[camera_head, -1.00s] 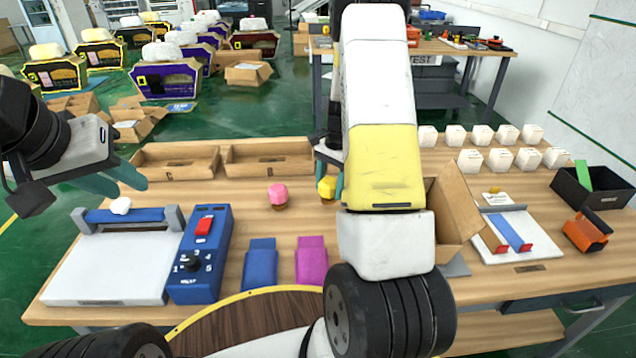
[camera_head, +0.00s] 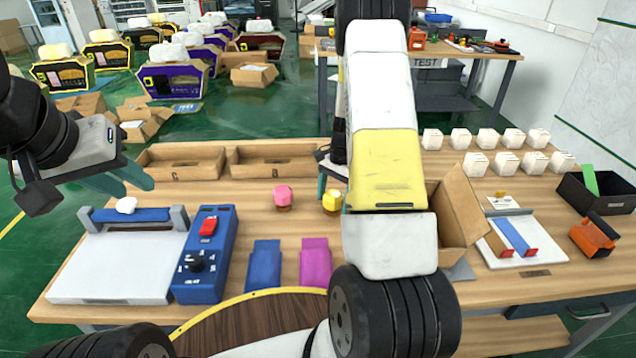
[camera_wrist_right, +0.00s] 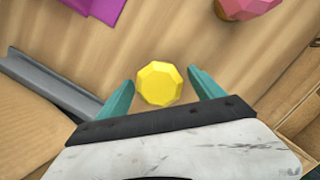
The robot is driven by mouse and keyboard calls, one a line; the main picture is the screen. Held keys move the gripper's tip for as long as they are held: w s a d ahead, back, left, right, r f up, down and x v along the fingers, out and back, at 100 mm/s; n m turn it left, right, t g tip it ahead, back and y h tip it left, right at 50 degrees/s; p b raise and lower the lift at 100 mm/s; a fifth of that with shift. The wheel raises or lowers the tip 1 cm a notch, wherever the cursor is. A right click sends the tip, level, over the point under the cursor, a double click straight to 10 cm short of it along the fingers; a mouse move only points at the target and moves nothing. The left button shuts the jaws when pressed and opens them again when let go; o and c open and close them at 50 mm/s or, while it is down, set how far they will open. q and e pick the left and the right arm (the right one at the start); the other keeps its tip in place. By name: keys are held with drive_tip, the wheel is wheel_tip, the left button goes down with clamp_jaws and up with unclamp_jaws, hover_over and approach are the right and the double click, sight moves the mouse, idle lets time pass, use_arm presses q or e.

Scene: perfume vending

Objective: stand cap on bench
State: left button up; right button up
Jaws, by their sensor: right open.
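A yellow faceted cap (camera_head: 332,200) stands on the wooden bench (camera_head: 400,290), on top of a small dark base. In the right wrist view the yellow cap (camera_wrist_right: 159,84) lies between the two teal fingertips of my right gripper (camera_wrist_right: 160,92), with a gap on each side. My right gripper (camera_head: 330,186) is open and partly hidden by my arm in the head view. A pink cap (camera_head: 283,196) stands to the left of the yellow one; it also shows in the right wrist view (camera_wrist_right: 246,6). My left gripper (camera_head: 128,182) is open and empty above the bench's left side.
Two wooden trays (camera_head: 180,178) stand at the back. A blue control box (camera_head: 207,255) and a white sealer (camera_head: 110,268) are at left. Blue (camera_head: 263,268) and purple (camera_head: 315,262) pouches lie in front. A cardboard box (camera_head: 458,215) stands right of my arm.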

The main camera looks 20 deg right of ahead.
drive_tip(key=r, duration=0.4)
drive_tip(key=d+r, duration=0.1)
drive_tip(key=r, duration=0.2)
drive_tip(key=w+r, duration=0.1)
drive_tip(key=r, duration=0.3)
drive_tip(key=shift+d+r, duration=0.35)
drive_tip(key=s+a+r+n+t, duration=0.25)
drive_tip(key=s+a+r, duration=0.2)
drive_tip(key=r, duration=0.35)
drive_tip(key=s+a+r+n+t, duration=0.1)
drive_tip(key=s+a+r+n, duration=0.3)
drive_tip(key=s+r, duration=0.3)
drive_tip(key=s+a+r+n+t, duration=0.2)
drive_tip(key=s+a+n, duration=0.1)
drive_tip(key=s, duration=0.3)
drive_tip(key=s+a+r+n+t, duration=0.1)
drive_tip(key=s+a+r+n, duration=0.2)
drive_tip(key=s, duration=0.3)
drive_tip(key=shift+s+r+t, duration=0.2)
drive_tip(key=shift+s+t, duration=0.05)
drive_tip(key=shift+t, duration=0.1)
